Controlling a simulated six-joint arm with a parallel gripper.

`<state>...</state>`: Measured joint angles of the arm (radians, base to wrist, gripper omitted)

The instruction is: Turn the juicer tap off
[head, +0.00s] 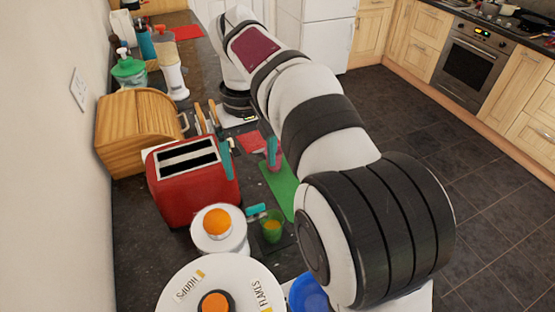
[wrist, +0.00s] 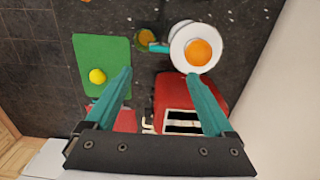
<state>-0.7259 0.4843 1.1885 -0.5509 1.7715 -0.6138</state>
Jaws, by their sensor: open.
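The juicer (head: 219,243) is white and round with an orange on top. It stands in front of the red toaster, and it shows at the upper right of the wrist view (wrist: 178,48). Its teal tap (head: 255,209) sticks out over a green glass (head: 271,230) with orange-yellow contents. In the wrist view the tap (wrist: 158,47) points left beside the glass (wrist: 146,38). My gripper (wrist: 158,75) is open with nothing between its teal fingers. The fingers point towards the tap and appear apart from it. In the head view my gripper (head: 249,156) is beyond the tap, above the toaster and green board.
The red toaster (head: 173,197) stands close beside the juicer. A green board (wrist: 103,50) with a yellow ball (wrist: 97,76) lies on the other side. A wooden bread bin (head: 135,130), a white cereal dispenser (head: 240,275) and a blue dish (head: 308,293) crowd the dark counter.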

